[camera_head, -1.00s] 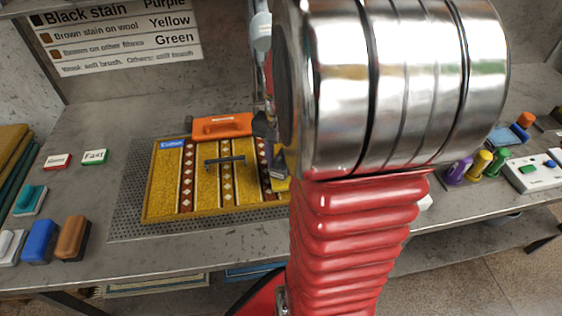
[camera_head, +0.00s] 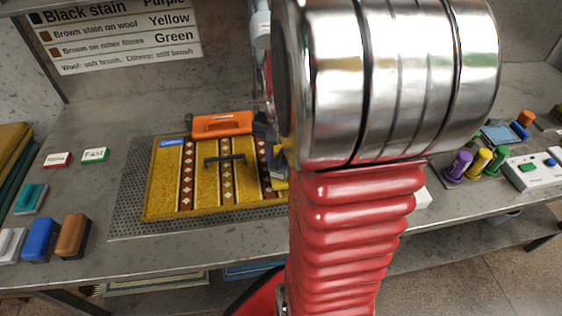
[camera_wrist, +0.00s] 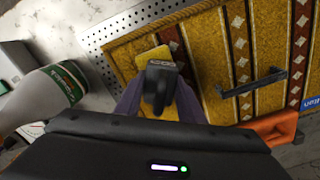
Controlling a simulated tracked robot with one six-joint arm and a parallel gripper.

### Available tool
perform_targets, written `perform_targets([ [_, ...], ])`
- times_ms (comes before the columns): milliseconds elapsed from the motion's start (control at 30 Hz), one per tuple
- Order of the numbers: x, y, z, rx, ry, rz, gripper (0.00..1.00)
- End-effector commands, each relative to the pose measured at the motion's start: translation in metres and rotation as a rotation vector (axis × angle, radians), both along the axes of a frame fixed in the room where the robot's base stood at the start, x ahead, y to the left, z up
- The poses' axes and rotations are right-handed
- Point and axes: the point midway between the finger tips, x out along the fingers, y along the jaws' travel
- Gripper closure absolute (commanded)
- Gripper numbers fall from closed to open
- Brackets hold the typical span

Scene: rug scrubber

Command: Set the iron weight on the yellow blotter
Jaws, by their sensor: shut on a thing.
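The iron weight (camera_wrist: 160,84) is a dark block with a raised label on top, seen in the wrist view. My gripper (camera_wrist: 157,92) is shut on it, with a purple-grey finger on each side. The yellow blotter (camera_wrist: 150,60) shows behind and around the weight, which overlaps it in the picture. I cannot tell whether the weight touches the blotter. In the head view, only a small yellow corner of the blotter (camera_head: 281,185) shows beside my arm, which hides most of the gripper and weight.
A patterned yellow rug (camera_head: 165,185) lies on a perforated plate (camera_head: 125,200), with a black handle (camera_head: 225,160) across it. An orange tool (camera_head: 222,124) lies at its back edge. A white bottle (camera_wrist: 40,98) is left in the wrist view. Brushes (camera_head: 40,240) stand at front left.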

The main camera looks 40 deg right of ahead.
Motion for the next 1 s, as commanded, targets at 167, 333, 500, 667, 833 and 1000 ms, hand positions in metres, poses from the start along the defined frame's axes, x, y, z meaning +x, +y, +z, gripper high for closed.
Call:
perform_targets([
  [167,0.001,0.000,0.000,-0.001,-0.002,0.000,0.62],
  [333,0.001,0.000,-0.001,0.000,-0.001,0.001,0.50],
  [500,0.000,0.000,-0.001,-0.001,0.000,0.001,0.43],
  [667,0.000,0.001,-0.002,0.000,0.001,0.001,0.43],
  [833,0.001,0.000,0.005,0.000,-0.001,0.001,0.43],
  [1000,0.001,0.000,0.024,-0.002,-0.003,0.001,0.43],
])
